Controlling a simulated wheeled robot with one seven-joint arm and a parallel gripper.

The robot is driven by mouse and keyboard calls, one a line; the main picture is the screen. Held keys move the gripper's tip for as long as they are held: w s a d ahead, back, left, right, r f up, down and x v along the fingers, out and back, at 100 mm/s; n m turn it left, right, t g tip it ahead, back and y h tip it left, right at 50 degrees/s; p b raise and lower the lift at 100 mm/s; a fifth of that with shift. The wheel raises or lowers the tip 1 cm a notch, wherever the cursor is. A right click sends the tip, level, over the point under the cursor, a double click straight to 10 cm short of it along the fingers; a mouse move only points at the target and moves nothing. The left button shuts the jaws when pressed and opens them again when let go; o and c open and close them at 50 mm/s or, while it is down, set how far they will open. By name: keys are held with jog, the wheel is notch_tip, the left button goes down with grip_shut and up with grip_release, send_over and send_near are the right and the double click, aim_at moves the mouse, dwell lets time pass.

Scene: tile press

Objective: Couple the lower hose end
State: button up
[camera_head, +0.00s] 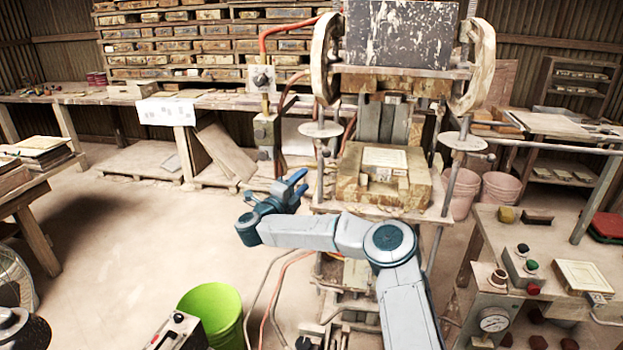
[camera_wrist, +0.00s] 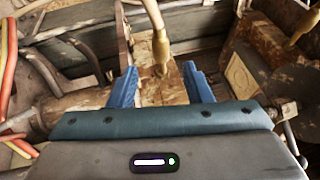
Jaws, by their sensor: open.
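My gripper (camera_head: 297,183) is open, with its blue fingers apart, at the left side of the press in the head view. In the wrist view my gripper (camera_wrist: 160,68) frames a brass-coloured fitting (camera_wrist: 161,48) on a pale hose or pipe. The fitting points down at a worn, rusty block (camera_wrist: 150,92) and lies beyond the fingertips or between them; I cannot tell whether they touch. I cannot tell for sure which part is the lower hose end.
The press bed (camera_head: 350,185) stands right of my gripper. A second brass fitting (camera_wrist: 300,27) and red and yellow hoses (camera_wrist: 8,65) flank the wrist view. A green bucket (camera_head: 213,308) and a control bench (camera_head: 480,265) stand in front.

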jog(key=b+v, duration=0.1)
jog(key=v, duration=0.3)
jog(key=shift+s+a, duration=0.1)
jog(key=shift+s, duration=0.05)
jog(key=a+r+n+t+y, duration=0.5)
jog(key=a+r+n+y, duration=0.1)
jog(key=a+n, duration=0.1)
jog(key=s+a+r+n+g+y, duration=0.1)
jog(key=s+a+n+g+y, duration=0.2)
jog(key=n+y, duration=0.45)
jog(key=s+a+n+g+y, duration=0.1)
jog(key=s+a+n+y, duration=0.3)
jog(key=a+n+y, duration=0.4)
jog(key=s+d+f+n+g+h, duration=0.1)
jog(key=s+d+f+g+h, duration=0.1)
jog(key=s+d, duration=0.8)
jog(key=s+d+f+n+g+h, duration=0.2)
jog(key=s+d+g, duration=0.4)
jog(key=s+d, duration=0.5)
jog(key=s+d+f+n+g+h, duration=0.1)
jog(key=s+d+f+g+h, duration=0.2)
jog(key=s+d, duration=0.7)
jog(key=s+g+h, duration=0.1)
jog(key=s+g, duration=0.1)
jog(key=s, duration=0.5)
jog(key=shift+s+d+f+h, duration=0.25)
jog(key=shift+f+h, duration=0.05)
jog(key=shift+h, duration=0.05)
